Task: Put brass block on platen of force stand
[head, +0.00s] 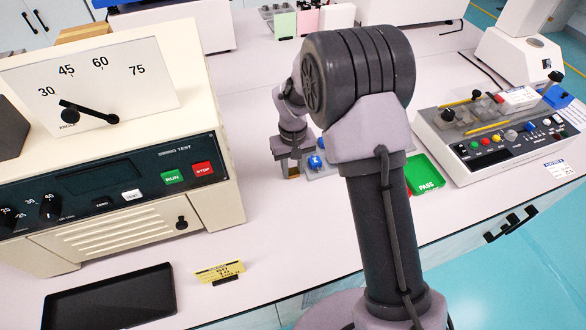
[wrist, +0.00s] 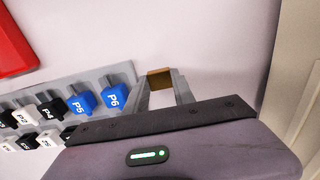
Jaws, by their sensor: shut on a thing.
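My gripper (wrist: 160,86) is shut on the brass block (wrist: 160,78), which sits between the two fingertips in the wrist view. In the head view my gripper (head: 291,168) points down over the bench, and the block (head: 293,172) shows as a small brown patch at the fingertips. I cannot tell whether the block touches the bench. I cannot identify the force stand or its platen in either view.
A beige dial machine (head: 225,190) stands at left. A green PASS tray (head: 425,175), a red tray (wrist: 12,45) and a control panel unit (head: 500,125) are around. Bare bench lies between machine and gripper.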

